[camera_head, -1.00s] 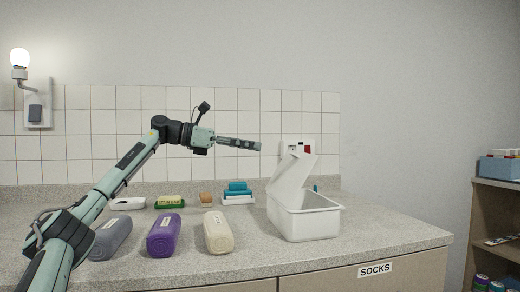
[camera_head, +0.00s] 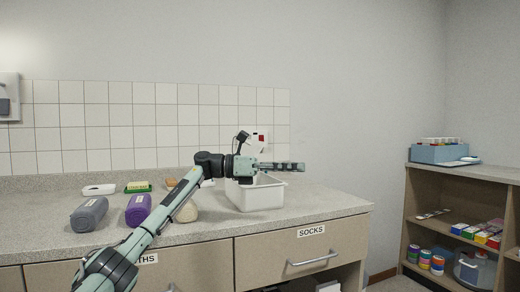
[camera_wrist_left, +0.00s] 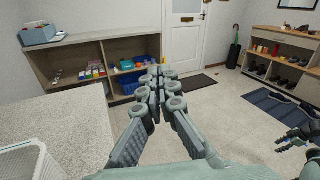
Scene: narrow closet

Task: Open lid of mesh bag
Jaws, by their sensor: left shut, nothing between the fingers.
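No thing that I can clearly tell as a mesh bag shows. A white, fine-patterned thing, probably this bin, shows at the lower left corner of the left wrist view (camera_wrist_left: 28,163). My left gripper (camera_head: 302,167) is shut and empty, pointing right, in front of or above the bin's top in the picture; I see no clear contact. In the left wrist view its fingers (camera_wrist_left: 160,74) lie together. What seems to be my right gripper (camera_wrist_left: 297,138) is at the right edge, its jaws unclear.
Grey (camera_head: 89,214) and purple (camera_head: 138,209) rolls lie left on the counter (camera_head: 320,202), with a cream roll partly behind my arm. A drawer labelled SOCKS (camera_head: 300,252) is below. A shelf unit (camera_head: 425,190) stands right. Floor before the door (camera_wrist_left: 187,28) is largely clear.

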